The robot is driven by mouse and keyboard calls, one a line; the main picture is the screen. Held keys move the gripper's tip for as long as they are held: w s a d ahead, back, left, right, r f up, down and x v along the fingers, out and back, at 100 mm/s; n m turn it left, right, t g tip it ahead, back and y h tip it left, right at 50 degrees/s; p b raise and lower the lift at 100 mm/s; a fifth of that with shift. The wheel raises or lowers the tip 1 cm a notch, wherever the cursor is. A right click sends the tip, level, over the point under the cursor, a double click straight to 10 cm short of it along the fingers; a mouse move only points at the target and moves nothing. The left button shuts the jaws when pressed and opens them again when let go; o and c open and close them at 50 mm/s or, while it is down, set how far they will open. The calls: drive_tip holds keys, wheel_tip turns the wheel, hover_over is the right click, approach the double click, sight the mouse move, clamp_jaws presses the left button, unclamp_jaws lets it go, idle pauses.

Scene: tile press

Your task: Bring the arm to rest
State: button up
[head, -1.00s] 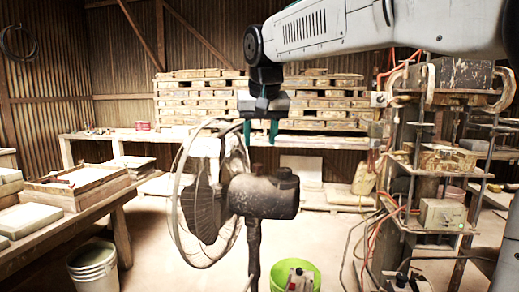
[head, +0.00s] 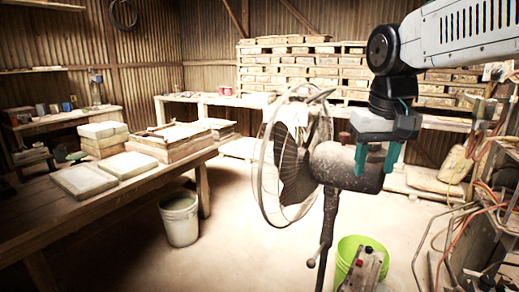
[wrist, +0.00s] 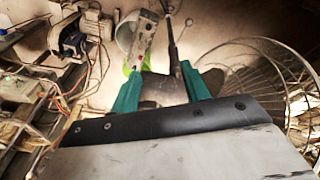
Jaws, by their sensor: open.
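My gripper (head: 376,160) hangs from my arm at the upper right of the head view, its two green fingers pointing down and apart. It is open with nothing between the fingers. In the head view the fingers overlap the dark motor housing of a standing fan (head: 290,160). I cannot tell how far apart the two are. In the wrist view the gripper (wrist: 160,85) shows both green fingers spread. The fan's wire cage (wrist: 265,80) is to their right.
A green bucket (head: 352,250) stands on the floor below the gripper, with a control box (head: 362,272) in front. A press frame with cables (head: 490,210) is at the right. A workbench with tiles (head: 88,180) and a white bucket (head: 180,218) are at the left.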

drive_tip(key=s+d+f, duration=0.1)
drive_tip(key=s+f, duration=0.4)
drive_tip(key=s, duration=0.5)
drive_tip(key=s+d+f, duration=0.2)
drive_tip(key=s+f, duration=0.4)
drive_tip(key=s, duration=0.5)
drive_tip(key=shift+s+f+g, duration=0.25)
drive_tip(key=shift+f+g, duration=0.05)
drive_tip(key=shift+g, duration=0.1)
drive_tip(key=shift+d, duration=0.1)
